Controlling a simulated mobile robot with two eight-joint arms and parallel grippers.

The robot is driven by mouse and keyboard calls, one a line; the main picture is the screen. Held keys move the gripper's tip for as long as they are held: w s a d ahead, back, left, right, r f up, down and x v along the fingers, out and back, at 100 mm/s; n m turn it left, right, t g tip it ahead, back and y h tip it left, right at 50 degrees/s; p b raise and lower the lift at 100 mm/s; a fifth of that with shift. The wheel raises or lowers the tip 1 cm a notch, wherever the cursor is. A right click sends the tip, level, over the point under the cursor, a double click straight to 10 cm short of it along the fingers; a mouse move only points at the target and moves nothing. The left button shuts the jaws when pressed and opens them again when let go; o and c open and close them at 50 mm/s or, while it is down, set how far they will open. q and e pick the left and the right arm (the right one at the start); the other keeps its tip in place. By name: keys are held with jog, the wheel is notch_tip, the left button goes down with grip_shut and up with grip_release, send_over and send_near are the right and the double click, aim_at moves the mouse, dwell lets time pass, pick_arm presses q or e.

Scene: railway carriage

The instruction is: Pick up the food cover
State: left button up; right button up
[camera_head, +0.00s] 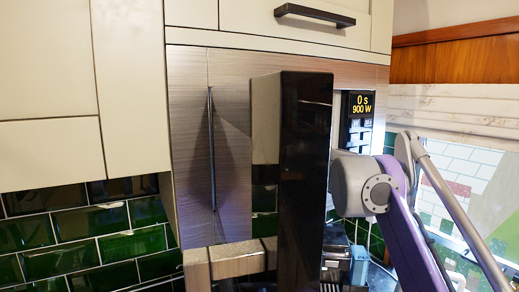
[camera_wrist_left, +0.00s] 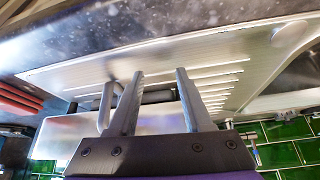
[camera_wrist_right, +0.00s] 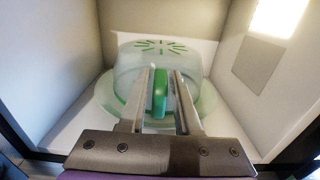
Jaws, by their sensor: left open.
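The food cover (camera_wrist_right: 140,58) is a clear dome with green slots on top and a green handle (camera_wrist_right: 160,90). It stands inside a white-walled cavity in the right wrist view. My right gripper (camera_wrist_right: 164,70) has its two fingers on either side of the handle, with narrow gaps showing; I cannot tell whether they touch it. In the head view the cover and right gripper are hidden behind a dark upright panel. My left gripper (camera_wrist_left: 160,72) is open and empty, away from the cover, near a metal draining surface (camera_wrist_left: 200,62).
Cavity walls (camera_wrist_right: 65,70) stand close around the cover. A window (camera_head: 465,175) is at the right.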

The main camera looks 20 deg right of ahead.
grip_shut()
